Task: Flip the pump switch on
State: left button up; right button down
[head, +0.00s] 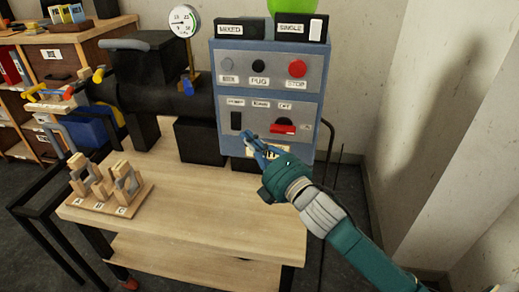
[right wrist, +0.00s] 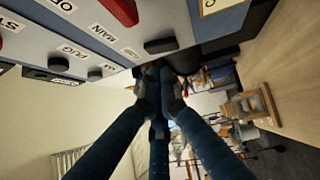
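The pump switch is a black upright rocker (head: 236,121) on the lower left of the blue control box (head: 217,150), below a small label. In the right wrist view a black switch (right wrist: 160,45) beside a small label shows just beyond my fingertips. My right gripper (head: 250,139) is in front of the lower panel, just right of and below the black switch. Its fingers come together at the tips in the right wrist view (right wrist: 160,88), with nothing seen between them. Whether the tips touch the switch cannot be told. My left gripper is not in view.
A red handle (head: 283,128) sits right of the switch. Three round buttons, including a red one (head: 297,68), are above. A wooden block stand (head: 105,190) is on the wooden table (head: 190,225), whose middle is clear. A gauge (head: 184,21) stands behind.

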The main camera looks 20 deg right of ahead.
jog(key=v, duration=0.5)
jog(key=shift+s, duration=0.3)
